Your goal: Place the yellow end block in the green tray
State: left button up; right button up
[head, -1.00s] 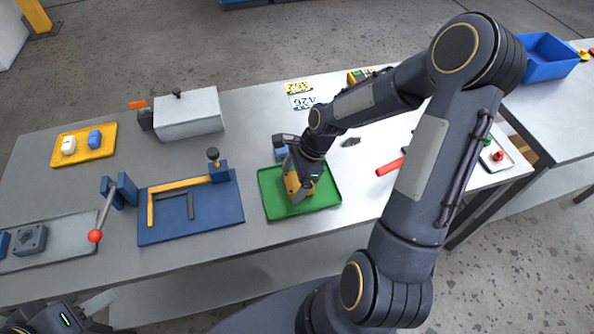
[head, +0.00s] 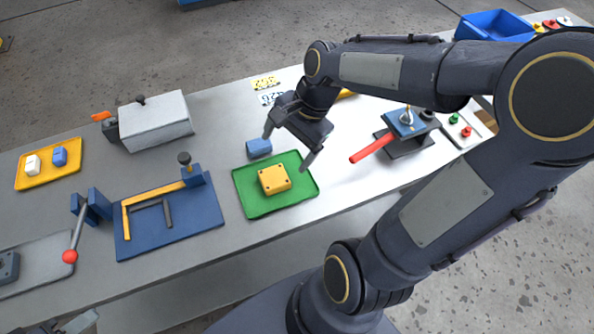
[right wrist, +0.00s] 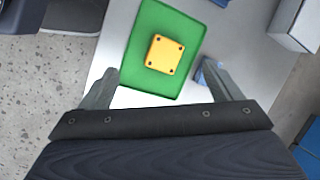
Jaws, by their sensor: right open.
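The yellow end block (head: 274,179) lies flat inside the green tray (head: 254,207), near its middle, with screw holes showing at its corners. In the right wrist view the block (right wrist: 165,54) and the tray (right wrist: 143,89) show in front of the jaws. My right gripper (head: 287,151) is open and empty, raised above the tray's far right side and apart from the block. Its two fingers also show spread in the right wrist view (right wrist: 161,84). Part of my left gripper (head: 80,322) shows at the bottom left edge; its jaw state is unclear.
A blue block (head: 259,148) stands just behind the tray. A blue fixture plate (head: 190,223) lies to its left. A red-handled valve (head: 374,148) stands to the right. A yellow tray (head: 48,178) with two small blocks and a grey box (head: 155,122) are farther left.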

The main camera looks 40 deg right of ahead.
jog(key=s+a+r+n+t, duration=0.2)
jog(key=s+a+n+t, duration=0.1)
jog(key=s+n, duration=0.8)
jog(key=shift+s+a+r+n, duration=0.2)
jog(key=shift+a+n, duration=0.7)
jog(key=shift+n, duration=0.3)
